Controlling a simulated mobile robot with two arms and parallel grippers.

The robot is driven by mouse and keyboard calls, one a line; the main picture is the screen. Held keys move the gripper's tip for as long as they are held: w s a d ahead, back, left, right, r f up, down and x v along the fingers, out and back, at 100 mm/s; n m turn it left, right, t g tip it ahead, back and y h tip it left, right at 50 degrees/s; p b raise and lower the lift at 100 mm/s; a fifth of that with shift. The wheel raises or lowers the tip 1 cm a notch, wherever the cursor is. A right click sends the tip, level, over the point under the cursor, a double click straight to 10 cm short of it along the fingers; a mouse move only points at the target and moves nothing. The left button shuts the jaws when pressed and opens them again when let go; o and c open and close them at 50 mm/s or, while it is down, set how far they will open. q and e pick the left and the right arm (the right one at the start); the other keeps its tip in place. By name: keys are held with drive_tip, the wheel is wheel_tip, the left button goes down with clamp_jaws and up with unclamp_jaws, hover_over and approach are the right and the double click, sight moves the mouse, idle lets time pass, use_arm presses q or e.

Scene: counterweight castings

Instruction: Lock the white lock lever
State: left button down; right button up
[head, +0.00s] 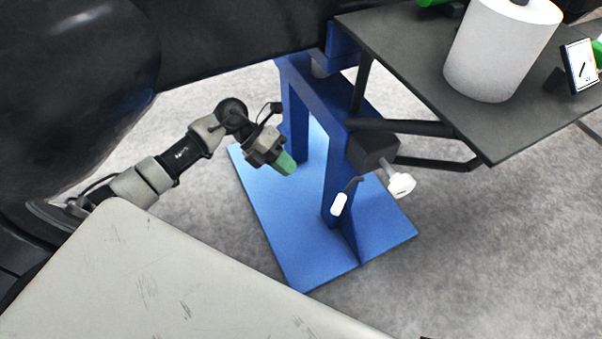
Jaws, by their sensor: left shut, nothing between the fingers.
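A short lever with a white grip (339,204) hangs on a dark bent stem below a black block (373,151) on the blue stand. A white lobed knob (402,185) sticks out of the same block to the right. My left gripper (287,164) has green fingertips and is shut and empty. My right gripper is not in view.
The blue stand (275,225) has a flat base plate on the grey floor. A black shelf (415,60) on dark struts carries a white cylinder (500,50) and a small dial display (580,66). A pale scratched surface (150,270) fills the lower left.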

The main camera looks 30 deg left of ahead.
sight(339, 204)
use_arm(q)
drive_tip(key=b+x, duration=0.1)
drive_tip(key=x, duration=1.1)
drive_tip(key=shift+d+r, duration=0.3)
drive_tip(key=shift+d, duration=0.15)
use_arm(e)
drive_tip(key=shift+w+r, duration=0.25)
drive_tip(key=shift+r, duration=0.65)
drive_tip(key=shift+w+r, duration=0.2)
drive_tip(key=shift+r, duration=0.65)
